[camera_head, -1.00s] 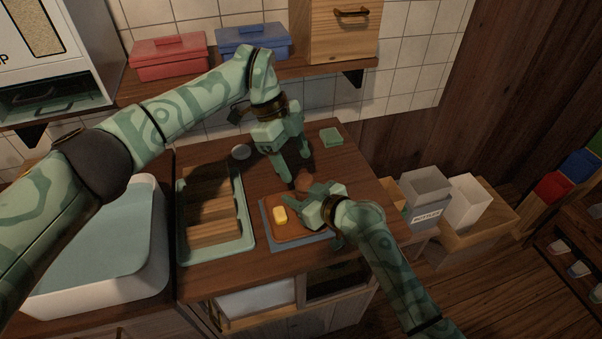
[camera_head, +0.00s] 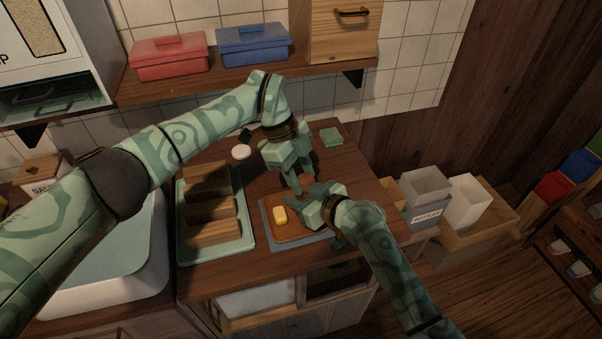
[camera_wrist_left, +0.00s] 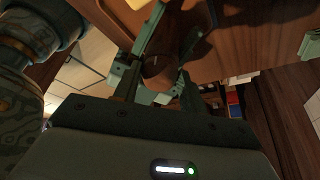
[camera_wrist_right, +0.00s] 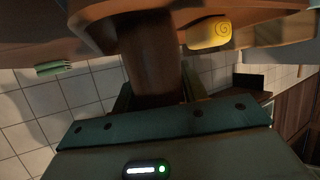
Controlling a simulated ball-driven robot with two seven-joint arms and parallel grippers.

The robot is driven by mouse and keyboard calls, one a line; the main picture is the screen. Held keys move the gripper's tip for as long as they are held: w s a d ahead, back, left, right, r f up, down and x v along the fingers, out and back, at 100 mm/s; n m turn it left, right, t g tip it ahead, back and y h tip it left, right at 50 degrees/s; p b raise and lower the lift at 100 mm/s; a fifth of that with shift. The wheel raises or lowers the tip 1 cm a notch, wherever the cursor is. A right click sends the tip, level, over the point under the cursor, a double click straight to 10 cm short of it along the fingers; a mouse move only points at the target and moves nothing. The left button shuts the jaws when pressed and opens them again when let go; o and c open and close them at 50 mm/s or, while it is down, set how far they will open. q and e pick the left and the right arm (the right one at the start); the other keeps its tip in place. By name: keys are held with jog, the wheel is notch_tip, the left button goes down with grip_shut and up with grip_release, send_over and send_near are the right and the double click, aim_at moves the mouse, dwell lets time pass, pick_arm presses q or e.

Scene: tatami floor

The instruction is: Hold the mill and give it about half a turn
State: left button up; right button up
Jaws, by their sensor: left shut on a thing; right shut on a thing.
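The mill is a brown, rounded wooden piece, mostly hidden by my grippers in the head view. In the right wrist view its brown shaft (camera_wrist_right: 150,60) runs between the fingers of my right gripper (camera_head: 310,205), which is shut on it. In the left wrist view its rounded brown top (camera_wrist_left: 158,68) lies between the fingers of my left gripper (camera_head: 303,186), which is shut on it from above. The two grippers are close together, left above right. How far the mill is turned cannot be seen.
A yellow block (camera_head: 280,215) sits on a brown board (camera_head: 290,234) left of the right gripper. A green rack (camera_head: 244,241) with brown slabs stands further left. A white disc (camera_head: 241,152) and green pad (camera_head: 331,137) lie behind. A shelf (camera_head: 200,88) spans the wall.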

aim_at(303, 175)
pick_arm(q)
jog(key=m, duration=0.2)
jog(key=m+g+y, duration=0.1)
jog(key=m, duration=0.1)
jog(key=shift+w+d+m, duration=0.15)
jog(key=shift+w+m, duration=0.05)
jog(key=shift+m, duration=0.2)
jog(key=o, duration=1)
notch_tip(303, 175, up, 10)
jog(key=shift+r, duration=0.1)
